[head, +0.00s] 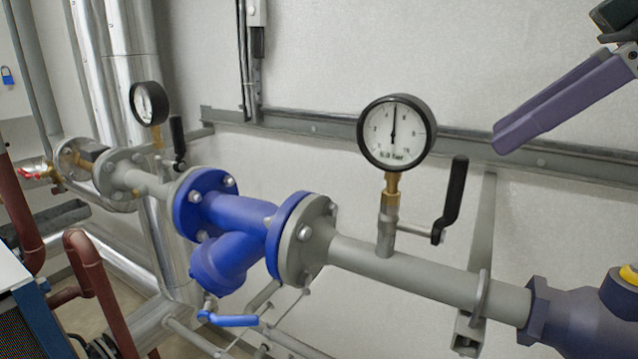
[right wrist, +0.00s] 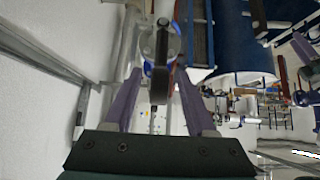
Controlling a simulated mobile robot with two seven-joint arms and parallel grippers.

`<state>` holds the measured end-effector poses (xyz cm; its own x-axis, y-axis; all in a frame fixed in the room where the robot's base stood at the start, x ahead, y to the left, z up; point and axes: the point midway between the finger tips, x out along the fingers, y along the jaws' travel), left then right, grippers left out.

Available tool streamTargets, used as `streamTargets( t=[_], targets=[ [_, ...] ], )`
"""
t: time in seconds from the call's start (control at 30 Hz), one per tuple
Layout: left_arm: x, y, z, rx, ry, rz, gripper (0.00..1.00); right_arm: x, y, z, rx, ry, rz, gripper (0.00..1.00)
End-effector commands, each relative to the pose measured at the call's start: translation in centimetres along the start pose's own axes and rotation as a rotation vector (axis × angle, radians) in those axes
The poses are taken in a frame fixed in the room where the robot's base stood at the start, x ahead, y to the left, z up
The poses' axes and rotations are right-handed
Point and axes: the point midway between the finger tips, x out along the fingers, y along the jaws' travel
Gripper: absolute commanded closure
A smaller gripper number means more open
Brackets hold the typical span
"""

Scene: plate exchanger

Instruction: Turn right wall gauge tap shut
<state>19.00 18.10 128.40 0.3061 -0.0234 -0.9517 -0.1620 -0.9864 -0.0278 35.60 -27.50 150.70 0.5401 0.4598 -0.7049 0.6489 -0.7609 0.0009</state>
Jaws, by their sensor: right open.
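The right wall gauge (head: 397,132) has a white dial and black rim and stands on a brass fitting above the grey pipe. Its tap has a black lever (head: 455,195) that points up, tilted slightly right, on a short stem beside the gauge post. My right gripper (head: 498,138), with purple fingers, is open at the upper right of the head view, above and right of the lever. In the right wrist view a black lever (right wrist: 160,75) shows between the two open fingers (right wrist: 158,78); the head view shows them apart from it. My left gripper is not in view.
A second gauge (head: 149,103) with its own black lever (head: 178,138) is farther left. A blue strainer (head: 232,245) with a blue lever (head: 230,320) sits in the pipe. A grey wall rail (head: 320,127) runs behind the gauge.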

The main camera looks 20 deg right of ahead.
Motion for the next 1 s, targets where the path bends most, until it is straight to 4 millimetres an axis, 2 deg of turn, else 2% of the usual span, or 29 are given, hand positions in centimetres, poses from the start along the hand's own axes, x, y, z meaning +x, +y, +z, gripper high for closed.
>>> streamTargets(
  t=[0.37, 0.4, 0.57, 0.8, 1.0],
  targets=[
    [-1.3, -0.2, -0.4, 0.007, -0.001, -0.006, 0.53, 2.1, -0.1, -0.2, -0.002, 0.0, 0.0, 0.44],
    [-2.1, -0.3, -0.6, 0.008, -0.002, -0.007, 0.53, 2.4, 0.0, -0.4, 0.007, 0.005, -0.001, 0.44],
    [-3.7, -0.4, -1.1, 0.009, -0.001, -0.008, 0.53, 4.6, -0.2, -0.6, 0.0, 0.003, -0.005, 0.44],
    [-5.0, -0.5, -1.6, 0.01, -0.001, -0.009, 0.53, 8.2, -0.1, -0.2, 0.004, 0.0, -0.002, 0.44],
    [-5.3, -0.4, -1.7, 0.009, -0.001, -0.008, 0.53, 9.6, -0.1, 0.0, 0.0, -0.003, -0.001, 0.44]
  ],
)
